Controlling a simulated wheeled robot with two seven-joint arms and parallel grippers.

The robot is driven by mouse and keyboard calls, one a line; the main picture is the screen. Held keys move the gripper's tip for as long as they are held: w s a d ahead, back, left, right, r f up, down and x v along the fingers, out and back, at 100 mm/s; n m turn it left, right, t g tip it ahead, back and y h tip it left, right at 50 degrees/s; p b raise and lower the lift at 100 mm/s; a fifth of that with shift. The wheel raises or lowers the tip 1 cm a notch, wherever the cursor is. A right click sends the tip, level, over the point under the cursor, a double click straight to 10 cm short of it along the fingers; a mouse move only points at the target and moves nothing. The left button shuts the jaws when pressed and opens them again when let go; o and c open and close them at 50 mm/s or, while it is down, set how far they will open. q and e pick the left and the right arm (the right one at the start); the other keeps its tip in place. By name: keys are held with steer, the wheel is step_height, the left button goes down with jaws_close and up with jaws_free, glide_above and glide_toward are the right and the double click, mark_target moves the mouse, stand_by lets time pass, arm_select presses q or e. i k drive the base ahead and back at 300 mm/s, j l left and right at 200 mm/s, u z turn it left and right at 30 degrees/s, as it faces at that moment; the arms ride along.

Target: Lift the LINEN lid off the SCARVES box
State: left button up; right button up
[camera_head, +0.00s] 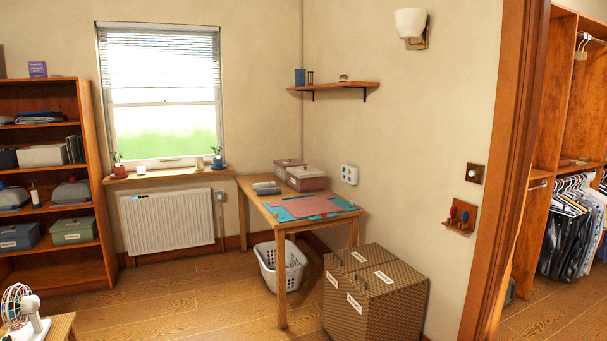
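Several lidded boxes with small labels are in the head view, and the labels are too small to read. Two mauve boxes stand at the back of the wooden table: a near one (306,184) with a pale lid (306,171) and a far one (286,166). A blue-grey box (18,238) and a green-grey box (74,231) sit on a lower shelf at left. I cannot tell which is the SCARVES box or which lid is the LINEN lid. Neither of my grippers is in view.
The table (248,190) also bears folded grey cloth (267,188) and a teal mat (340,204). A white basket (290,273) is under it. A large woven hamper (380,302) stands in front at right. The wooden floor (190,290) at centre left is clear.

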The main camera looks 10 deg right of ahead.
mark_target(305, 170)
steer(key=i+j+u, duration=0.3)
steer(key=i, duration=0.35)
steer(key=i+u, duration=0.25)
steer(key=i, duration=2.8)
steer(key=i+j+z, duration=0.15)
steer(key=i, duration=0.5)
steer(key=i+j, duration=0.1)
steer(key=i, duration=0.5)
steer(key=l+z, duration=0.05)
